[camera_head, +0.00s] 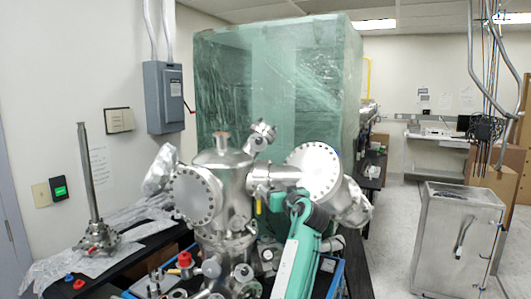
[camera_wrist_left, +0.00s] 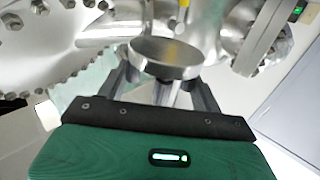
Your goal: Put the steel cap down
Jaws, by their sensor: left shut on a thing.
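The steel cap (camera_wrist_left: 166,55) is a round, shiny, shallow piece in the left wrist view. My left gripper (camera_wrist_left: 165,76) is shut on it, with a dark finger at each side. The cap is close to steel flanged parts of the vacuum chamber; I cannot tell whether it touches them. In the head view my teal left arm reaches up beside the steel chamber (camera_head: 222,170), and the fingers and cap cannot be made out there. My right gripper is not in view.
A black bench (camera_head: 128,252) at left holds an upright steel tube (camera_head: 88,175) on a flange and small red and blue caps. A plastic-wrapped green enclosure (camera_head: 280,80) stands behind the chamber. A metal cabinet (camera_head: 450,240) stands at right, with open floor before it.

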